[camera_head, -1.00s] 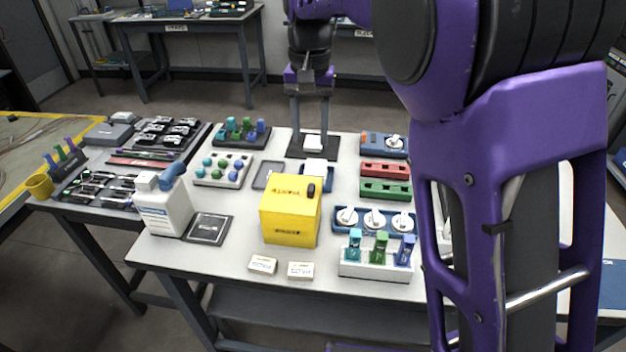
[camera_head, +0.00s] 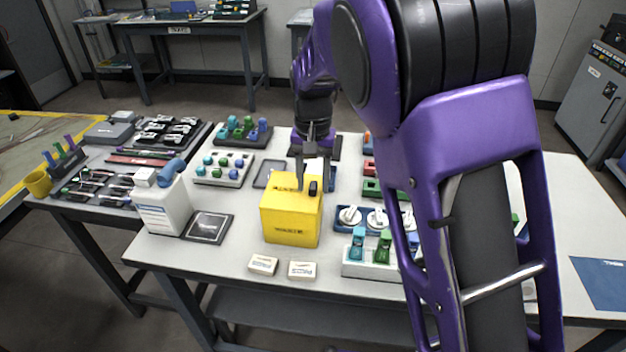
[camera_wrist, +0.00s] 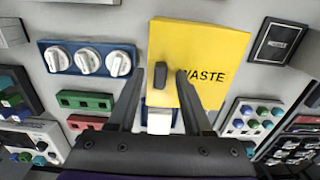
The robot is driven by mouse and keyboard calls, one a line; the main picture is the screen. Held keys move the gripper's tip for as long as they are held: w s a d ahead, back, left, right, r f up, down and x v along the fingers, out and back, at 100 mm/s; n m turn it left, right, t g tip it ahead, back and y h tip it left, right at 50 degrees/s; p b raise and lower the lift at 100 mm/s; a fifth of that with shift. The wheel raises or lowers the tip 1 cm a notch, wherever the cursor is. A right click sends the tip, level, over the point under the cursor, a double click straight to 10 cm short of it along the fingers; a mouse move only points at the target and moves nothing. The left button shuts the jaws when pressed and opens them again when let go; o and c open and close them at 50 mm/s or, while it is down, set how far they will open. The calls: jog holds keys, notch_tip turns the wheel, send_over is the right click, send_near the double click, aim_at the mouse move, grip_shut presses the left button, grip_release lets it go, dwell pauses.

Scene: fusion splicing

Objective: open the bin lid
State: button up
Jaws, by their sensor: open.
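The yellow waste bin (camera_head: 290,222) stands on the white table, with its lid closed. It also shows in the wrist view, with "WASTE" printed on its top (camera_wrist: 212,50). A small dark handle (camera_head: 313,187) stands up from the lid at its right side in the head view; in the wrist view the handle (camera_wrist: 160,76) appears between my fingertips. My gripper (camera_head: 312,186) is open and points down at the bin top. In the wrist view my gripper (camera_wrist: 159,72) has one finger on each side of the handle, apart from it. The exact height gap is unclear.
A white bottle with a blue top (camera_head: 163,203) and a dark square pad (camera_head: 208,227) stand left of the bin. Two small boxes (camera_head: 263,265) lie in front. Dials (camera_head: 349,216) and colored clamps (camera_head: 358,244) stand to the right. A white block (camera_wrist: 159,121) sits behind the bin.

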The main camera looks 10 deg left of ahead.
jog(key=shift+c, duration=0.3)
grip_shut()
dwell(0.8)
